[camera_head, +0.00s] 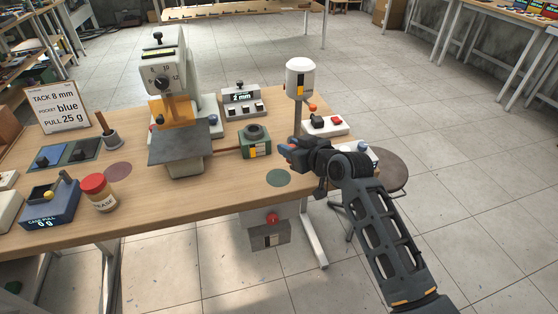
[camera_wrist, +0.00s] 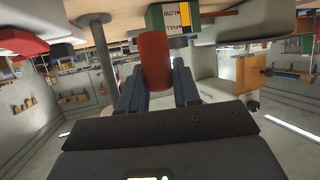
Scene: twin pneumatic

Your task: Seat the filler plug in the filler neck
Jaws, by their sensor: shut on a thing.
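The filler plug, a red rounded cylinder (camera_wrist: 155,62), is between the two fingers of my gripper (camera_wrist: 158,85) in the wrist view. In the head view my gripper (camera_head: 291,148) is over the right part of the bench, and only a little red shows at its tip. The filler neck appears to be the dark round ring (camera_head: 257,131) on top of the green box (camera_head: 262,149). The gripper is to the right of this box, with a gap between them. In the wrist view the box (camera_wrist: 172,18) shows LOW and FULL labels, and its neck is hidden.
A grey post with a white cylinder (camera_head: 300,78) stands just behind my gripper. The grey press (camera_head: 165,75) stands left of the box. A green disc (camera_head: 279,178) marks a clear front area of bench.

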